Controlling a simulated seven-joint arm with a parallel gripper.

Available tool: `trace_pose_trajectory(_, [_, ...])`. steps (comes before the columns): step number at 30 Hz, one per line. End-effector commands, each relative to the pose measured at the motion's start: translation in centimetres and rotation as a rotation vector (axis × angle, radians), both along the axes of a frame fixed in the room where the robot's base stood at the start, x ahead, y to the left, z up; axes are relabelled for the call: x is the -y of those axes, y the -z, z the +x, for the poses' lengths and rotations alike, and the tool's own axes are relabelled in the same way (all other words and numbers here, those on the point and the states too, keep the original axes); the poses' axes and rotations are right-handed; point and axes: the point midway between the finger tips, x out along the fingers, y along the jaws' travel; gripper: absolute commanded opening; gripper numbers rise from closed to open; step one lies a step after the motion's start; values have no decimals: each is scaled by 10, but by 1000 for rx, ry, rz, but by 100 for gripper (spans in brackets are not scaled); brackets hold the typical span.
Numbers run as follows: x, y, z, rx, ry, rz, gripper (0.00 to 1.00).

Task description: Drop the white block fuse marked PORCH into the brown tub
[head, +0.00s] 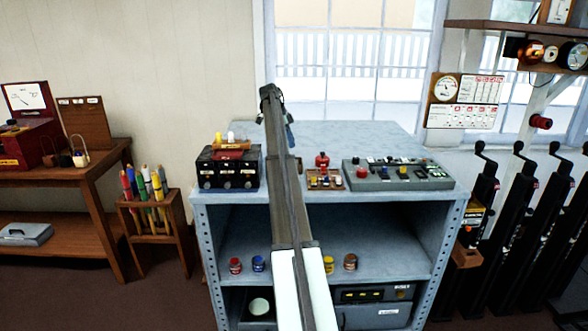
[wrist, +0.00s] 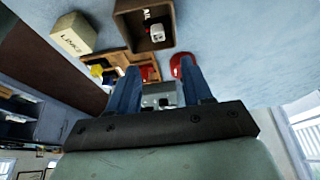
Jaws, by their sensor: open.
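My gripper (head: 289,132) is open above the grey cabinet top; its two blue fingers (wrist: 163,86) show in the wrist view. A small brown open tub (wrist: 125,28) stands on that top, with a small white piece (wrist: 156,32) inside. Its markings are too small to read surely. A wooden tray (head: 312,188) holds several small coloured pieces; it also shows in the wrist view (wrist: 90,56). A greyish-white shape (wrist: 160,95) shows between the fingers; I cannot tell what it is or whether it is touched. No PORCH mark is readable.
A cream block marked LINKS (wrist: 75,33) lies beside the tub. A red knob (head: 322,160) stands behind the tray. A black box (head: 229,169) is at left, a grey control panel (head: 398,175) at right. The back of the cabinet top (head: 350,134) is clear.

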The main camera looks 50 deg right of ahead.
Motion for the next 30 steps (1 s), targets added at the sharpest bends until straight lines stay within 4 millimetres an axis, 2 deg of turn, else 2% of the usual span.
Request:
trace_pose_trajectory(3, [-6,-24,8,2,-1,-2,50])
trace_pose_trajectory(12, [-19,-67,20,1,0,-1,50])
trace_pose_trajectory(18, [-23,-78,23,1,0,-1,50])
trace_pose_trajectory(30, [-24,-80,24,0,0,0,50])
